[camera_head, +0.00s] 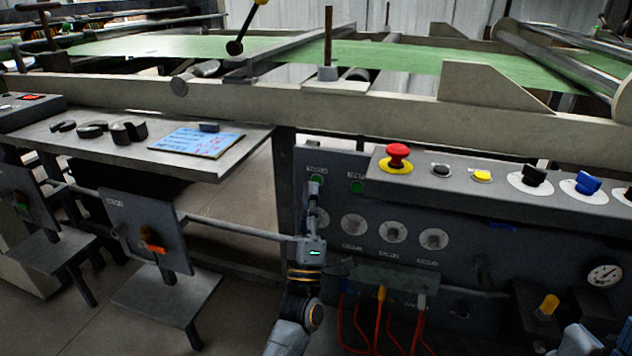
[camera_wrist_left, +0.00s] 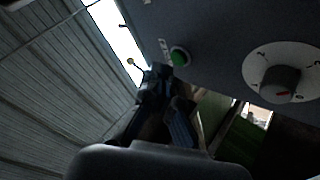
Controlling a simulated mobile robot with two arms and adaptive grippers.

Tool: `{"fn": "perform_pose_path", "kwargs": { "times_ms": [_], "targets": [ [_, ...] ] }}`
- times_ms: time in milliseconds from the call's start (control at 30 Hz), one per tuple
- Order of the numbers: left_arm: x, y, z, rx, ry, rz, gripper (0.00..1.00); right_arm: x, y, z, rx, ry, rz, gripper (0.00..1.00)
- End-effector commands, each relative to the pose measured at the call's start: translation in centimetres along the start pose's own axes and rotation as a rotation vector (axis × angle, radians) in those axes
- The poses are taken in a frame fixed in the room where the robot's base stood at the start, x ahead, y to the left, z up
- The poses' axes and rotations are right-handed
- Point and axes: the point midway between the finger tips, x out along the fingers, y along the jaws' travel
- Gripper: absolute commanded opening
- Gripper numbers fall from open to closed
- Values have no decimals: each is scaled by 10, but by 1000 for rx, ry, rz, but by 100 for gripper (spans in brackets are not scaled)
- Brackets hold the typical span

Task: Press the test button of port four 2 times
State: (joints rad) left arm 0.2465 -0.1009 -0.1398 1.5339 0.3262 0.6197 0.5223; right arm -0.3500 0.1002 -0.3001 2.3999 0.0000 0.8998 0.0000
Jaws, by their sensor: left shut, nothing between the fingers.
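Two green buttons show on the upper left of the dark panel in the head view, a left one (camera_head: 316,179) and a right one (camera_head: 357,187). The small labels above them are too blurred to read, so I cannot tell which belongs to port four. My left gripper (camera_head: 314,188) points up at the panel, just below the left green button. In the left wrist view, the closed fingers (camera_wrist_left: 166,80) are near a green button (camera_wrist_left: 180,56); I cannot tell whether they touch it. The fingers hold nothing.
Round dials (camera_head: 393,231) sit below the buttons, and one dial (camera_wrist_left: 280,83) is large in the left wrist view. A ledge above carries a red mushroom button (camera_head: 398,156), a yellow button (camera_head: 482,176) and knobs.

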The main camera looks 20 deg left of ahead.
Motion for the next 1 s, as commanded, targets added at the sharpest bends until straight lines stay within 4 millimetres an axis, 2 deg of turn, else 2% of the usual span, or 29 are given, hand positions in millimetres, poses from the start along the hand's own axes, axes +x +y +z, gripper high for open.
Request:
{"fn": "perform_pose_path", "kwargs": {
  "times_ms": [1000],
  "targets": [
    [9,-6,6,0,1,0,0,-5,0,1,0,0,0,40]
  ]
}}
